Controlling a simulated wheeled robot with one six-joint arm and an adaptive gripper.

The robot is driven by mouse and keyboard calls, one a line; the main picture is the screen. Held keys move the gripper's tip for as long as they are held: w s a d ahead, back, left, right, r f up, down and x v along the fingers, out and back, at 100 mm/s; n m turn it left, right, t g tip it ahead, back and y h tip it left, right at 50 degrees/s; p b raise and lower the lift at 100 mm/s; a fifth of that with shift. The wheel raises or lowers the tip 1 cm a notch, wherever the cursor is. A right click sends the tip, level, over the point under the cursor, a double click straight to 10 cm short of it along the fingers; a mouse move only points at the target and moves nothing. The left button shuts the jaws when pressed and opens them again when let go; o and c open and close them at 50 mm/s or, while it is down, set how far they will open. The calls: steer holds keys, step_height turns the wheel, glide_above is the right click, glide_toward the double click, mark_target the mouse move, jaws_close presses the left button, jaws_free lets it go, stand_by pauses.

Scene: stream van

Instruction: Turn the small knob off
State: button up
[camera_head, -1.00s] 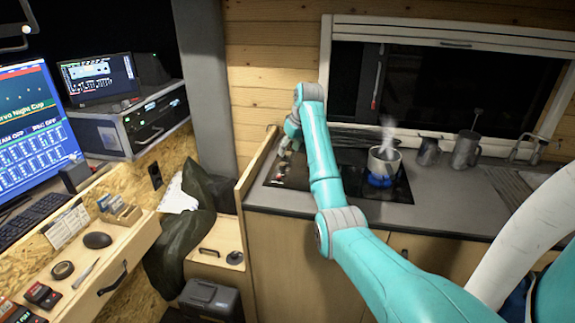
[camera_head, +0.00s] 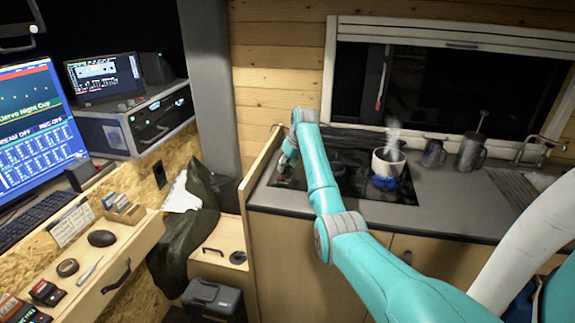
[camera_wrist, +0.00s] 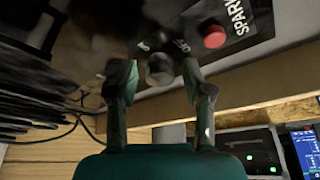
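The small dark grey knob (camera_wrist: 160,70) sits on the black stove panel in the wrist view, with pale markings beside it. My gripper (camera_wrist: 159,78) is open, with one finger on either side of the knob. I cannot tell whether the fingers touch it. In the head view my gripper (camera_head: 286,167) is low over the left end of the black stove top (camera_head: 345,180), and the arm hides the knob there. A pot (camera_head: 388,160) stands on the stove at the right, steaming, with a blue flame (camera_head: 383,182) under it.
A red button (camera_wrist: 214,37) with a "SPARK" label is close to the right finger in the wrist view. A wooden partition (camera_head: 259,165) borders the stove's left side. Metal mugs (camera_head: 470,150) stand right of the pot.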

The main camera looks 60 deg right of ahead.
jaws_close()
steer(key=shift+m, duration=0.3)
steer(key=m, duration=0.2)
steer(key=m+h, duration=0.1)
steer(key=shift+w+a+m+g+h, duration=0.1)
steer(key=shift+a+m+g+h, duration=0.05)
steer(key=shift+m+g+h, duration=0.2)
steer(key=m+g+h, duration=0.1)
steer(key=m, duration=0.3)
steer(key=shift+w+a+m, duration=0.1)
steer(key=shift+m, duration=0.15)
steer(key=m+g, duration=0.1)
steer(key=m, duration=0.1)
steer(key=m+g, duration=0.1)
steer(key=m, duration=0.2)
steer(key=shift+w+h, duration=0.15)
steer(key=shift+h, duration=0.2)
steer(key=shift+w+m+g, duration=0.1)
steer(key=shift+m+g, duration=0.65)
steer(key=shift+m, duration=1.45)
